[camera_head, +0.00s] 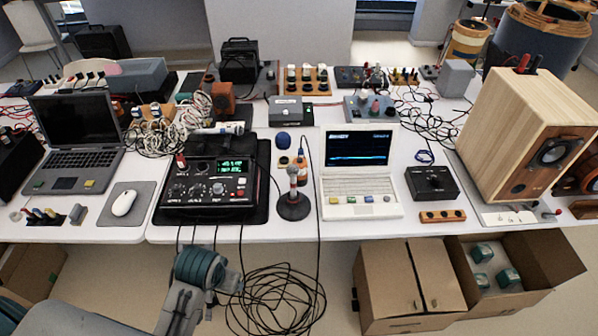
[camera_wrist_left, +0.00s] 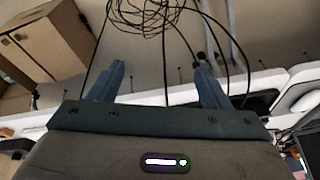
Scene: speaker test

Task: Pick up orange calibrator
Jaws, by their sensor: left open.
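A small orange, bottle-like item (camera_head: 301,168) stands on the table just behind the microphone stand (camera_head: 293,190); it looks like the orange calibrator, but the stand and a cable partly cover it. My left arm comes in from the lower left of the head view and ends in front of the table's front edge, below the black meter unit. In the left wrist view my left gripper (camera_wrist_left: 158,66) is open with two blue fingers apart and nothing between them. The calibrator cannot be made out in that view. My right gripper is not in view.
The black meter unit (camera_head: 212,180) stands left of the calibrator, and a white laptop (camera_head: 360,195) to its right. Black cables (camera_head: 275,297) hang off the table and coil on the floor. A large wooden speaker (camera_head: 505,120) stands at the far right.

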